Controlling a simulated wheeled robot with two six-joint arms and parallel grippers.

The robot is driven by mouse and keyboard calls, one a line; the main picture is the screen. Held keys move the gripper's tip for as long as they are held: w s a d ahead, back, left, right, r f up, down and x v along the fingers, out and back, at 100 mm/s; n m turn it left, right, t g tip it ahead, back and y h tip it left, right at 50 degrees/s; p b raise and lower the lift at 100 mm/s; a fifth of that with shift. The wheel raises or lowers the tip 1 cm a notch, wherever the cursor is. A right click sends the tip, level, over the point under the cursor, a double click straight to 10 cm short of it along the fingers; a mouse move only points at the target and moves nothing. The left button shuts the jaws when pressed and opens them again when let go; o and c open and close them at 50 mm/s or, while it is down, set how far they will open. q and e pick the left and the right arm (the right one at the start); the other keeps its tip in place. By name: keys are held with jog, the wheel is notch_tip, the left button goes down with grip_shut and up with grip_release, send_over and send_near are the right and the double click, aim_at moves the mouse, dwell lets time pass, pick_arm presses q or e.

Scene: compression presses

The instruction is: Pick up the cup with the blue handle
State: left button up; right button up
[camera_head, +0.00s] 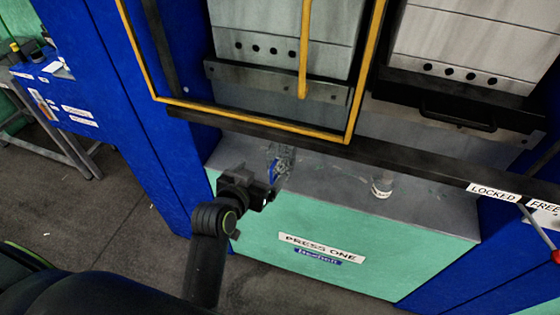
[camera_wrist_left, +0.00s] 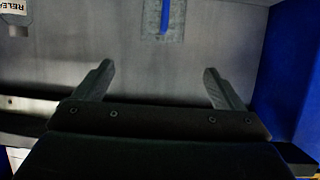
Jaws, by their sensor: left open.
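The cup with the blue handle (camera_head: 280,163) looks clear or grey and stands on the grey press ledge, near its left end. In the left wrist view its blue handle (camera_wrist_left: 165,15) shows at the top, and the top of the cup is cut off by the picture edge. My left gripper (camera_head: 266,188) is just in front of the cup and partly covers its lower part. In the left wrist view the two fingers (camera_wrist_left: 158,85) are wide apart with nothing between them, and the cup lies beyond their tips. My right gripper is not in view.
A small labelled container (camera_head: 382,185) stands farther right on the ledge (camera_head: 330,180). A yellow-edged guard frame (camera_head: 240,120) hangs above. Blue press walls (camera_head: 165,170) flank the ledge. A side table (camera_head: 30,85) stands at the left. The ledge between cup and container looks mostly clear.

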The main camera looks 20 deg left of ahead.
aim_at(276, 157)
pick_arm(q)
jog(key=x, duration=0.8)
jog(key=shift+w+a+p, duration=0.1)
jog(key=shift+p, duration=0.3)
jog(key=shift+w+f, duration=0.35)
jog(key=shift+w, duration=0.3)
jog(key=p+x, duration=0.1)
jog(key=x, duration=0.2)
jog(key=shift+w+f, duration=0.3)
jog(key=shift+f, duration=0.05)
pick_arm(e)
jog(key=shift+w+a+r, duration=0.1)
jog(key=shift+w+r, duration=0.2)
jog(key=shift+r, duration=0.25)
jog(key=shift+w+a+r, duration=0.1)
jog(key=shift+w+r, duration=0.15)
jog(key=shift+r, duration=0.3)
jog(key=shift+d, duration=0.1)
pick_arm(q)
jog(key=shift+c, duration=1.2)
jog(key=c, duration=1.1)
jog(key=shift+r, duration=0.15)
jog(key=shift+c, duration=0.2)
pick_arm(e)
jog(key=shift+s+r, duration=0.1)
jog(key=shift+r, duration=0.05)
